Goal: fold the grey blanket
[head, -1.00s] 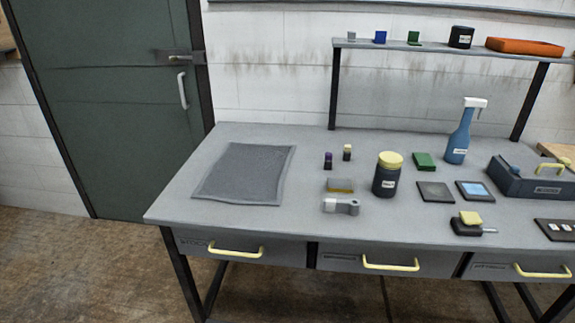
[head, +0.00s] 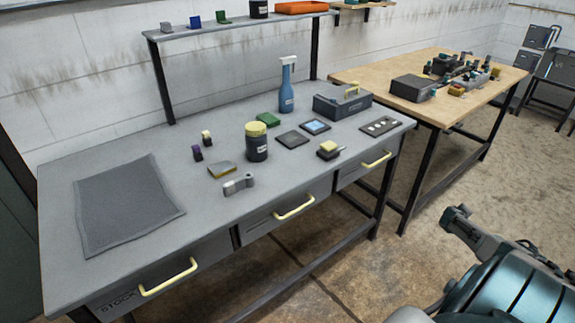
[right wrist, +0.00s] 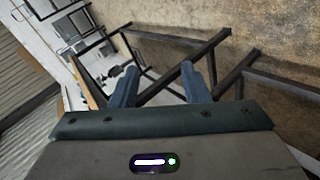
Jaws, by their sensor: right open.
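The grey blanket (head: 125,205) lies flat and spread out at the left end of the grey workbench (head: 60,270) in the head view. My right gripper (right wrist: 160,85) shows in the right wrist view with its two fingers apart and nothing between them. Part of my right arm shows at the lower right of the head view, well away from the blanket. My left gripper is in neither current view.
A yellow-lidded jar (head: 257,145), a blue spray bottle (head: 287,88), a dark toolbox (head: 342,102) and several small items stand right of the blanket. A shelf (head: 235,24) rises behind. A wooden table (head: 450,105) stands further right. Yellow-handled drawers line the bench front.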

